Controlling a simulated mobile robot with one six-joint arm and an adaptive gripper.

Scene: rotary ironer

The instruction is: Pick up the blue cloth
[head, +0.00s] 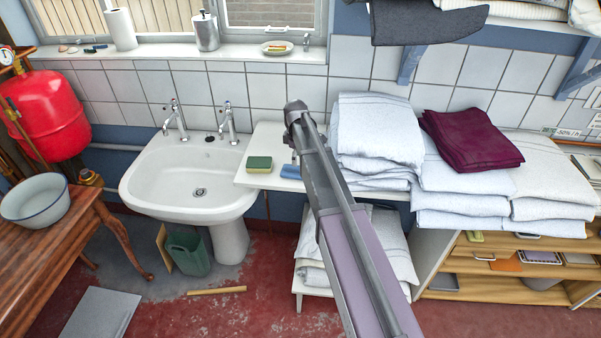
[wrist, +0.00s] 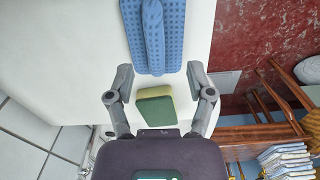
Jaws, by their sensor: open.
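The blue cloth (wrist: 172,40) lies folded on the white worktop (wrist: 85,40), with a raised fold along its middle. In the wrist view it is just beyond the fingertips of my gripper (wrist: 160,76); its top end is cut off. In the head view part of the blue cloth (head: 290,171) shows at the worktop's front edge, beside my arm, which hides the rest. My gripper is open, with nothing held between its fingers. Its height over the worktop is hard to tell, and its fingers cannot be made out in the head view.
A green and yellow sponge (head: 259,164) lies left of the cloth; the sponge (wrist: 155,106) appears between my fingers in the wrist view. Stacked white towels (head: 375,130) stand close on the right, a maroon cloth (head: 470,138) on top. A sink (head: 190,170) is at left.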

